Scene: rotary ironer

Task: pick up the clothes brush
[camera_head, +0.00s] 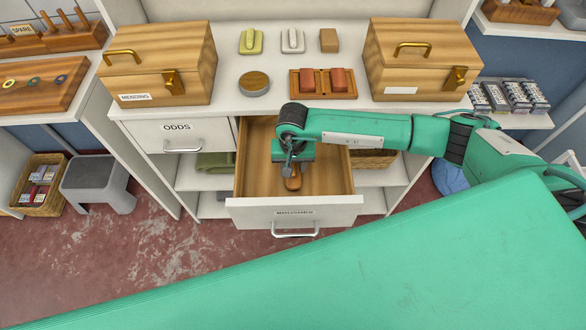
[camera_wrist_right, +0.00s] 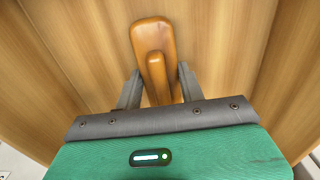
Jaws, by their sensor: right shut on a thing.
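The clothes brush (camera_head: 293,183) is a smooth orange-brown wooden piece in the open drawer (camera_head: 335,165). In the right wrist view the brush (camera_wrist_right: 153,32) shows a broad rounded end and a narrower raised part along its middle. My right gripper (camera_head: 291,166) reaches down into the drawer. In the wrist view its two grey fingers (camera_wrist_right: 159,72) stand on either side of the brush, shut on it. The gripper body hides the near part of the brush. The bristles are not visible. My left gripper is in neither view.
The drawer walls surround the gripper, and the drawer front (camera_head: 295,213) has a metal handle. The shut ODDS drawer (camera_head: 180,134) is on the left. Two wooden boxes (camera_head: 160,65) (camera_head: 418,55) and small brushes and blocks stand on the counter above. A green surface (camera_head: 400,270) fills the foreground.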

